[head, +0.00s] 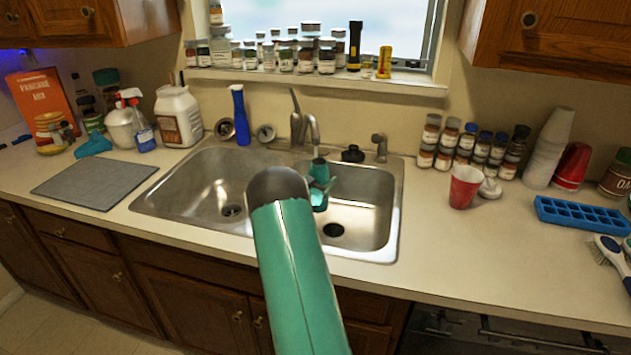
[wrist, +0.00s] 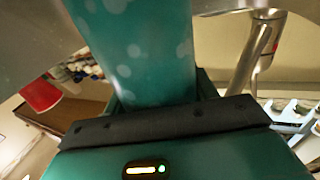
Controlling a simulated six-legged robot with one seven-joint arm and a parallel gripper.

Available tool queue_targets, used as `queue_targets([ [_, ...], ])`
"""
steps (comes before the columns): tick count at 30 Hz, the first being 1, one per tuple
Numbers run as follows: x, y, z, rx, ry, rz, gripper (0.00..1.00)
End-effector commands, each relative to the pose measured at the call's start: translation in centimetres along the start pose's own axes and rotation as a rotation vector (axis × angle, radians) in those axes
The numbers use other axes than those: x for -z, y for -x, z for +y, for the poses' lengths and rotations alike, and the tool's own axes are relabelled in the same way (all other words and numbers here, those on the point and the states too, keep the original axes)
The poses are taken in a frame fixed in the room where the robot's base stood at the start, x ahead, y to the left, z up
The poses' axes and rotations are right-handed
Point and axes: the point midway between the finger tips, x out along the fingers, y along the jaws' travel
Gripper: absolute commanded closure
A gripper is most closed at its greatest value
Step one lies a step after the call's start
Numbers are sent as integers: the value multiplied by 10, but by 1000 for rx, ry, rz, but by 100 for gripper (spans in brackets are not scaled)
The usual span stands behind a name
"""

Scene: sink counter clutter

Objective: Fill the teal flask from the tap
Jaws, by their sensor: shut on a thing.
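The teal flask (head: 319,169) is upright or nearly so over the right basin of the sink, its top just below the tap's spout. My gripper (head: 322,190) is shut on the flask. In the wrist view the flask (wrist: 140,48), teal with pale spots, fills the upper middle, held against my gripper. The chrome tap (head: 313,128) stands at the back of the sink; a chrome piece, probably the tap, shows at the right of the wrist view. I cannot tell whether water runs. My arm hides part of the basins.
The steel sink (head: 180,190) has two basins. A red cup (head: 464,186) and a blue ice tray (head: 582,216) stand on the right counter. A tall blue bottle (head: 239,116) stands behind the left basin. Jars line the windowsill. A grey mat (head: 95,182) lies at left.

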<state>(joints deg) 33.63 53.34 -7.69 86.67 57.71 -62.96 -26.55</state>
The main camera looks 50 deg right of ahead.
Motion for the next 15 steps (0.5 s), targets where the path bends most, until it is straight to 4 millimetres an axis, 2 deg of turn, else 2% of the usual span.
queue_targets([
  [8,2,0,0,0,-1,1,70],
  [15,20,6,7,0,0,1,70],
])
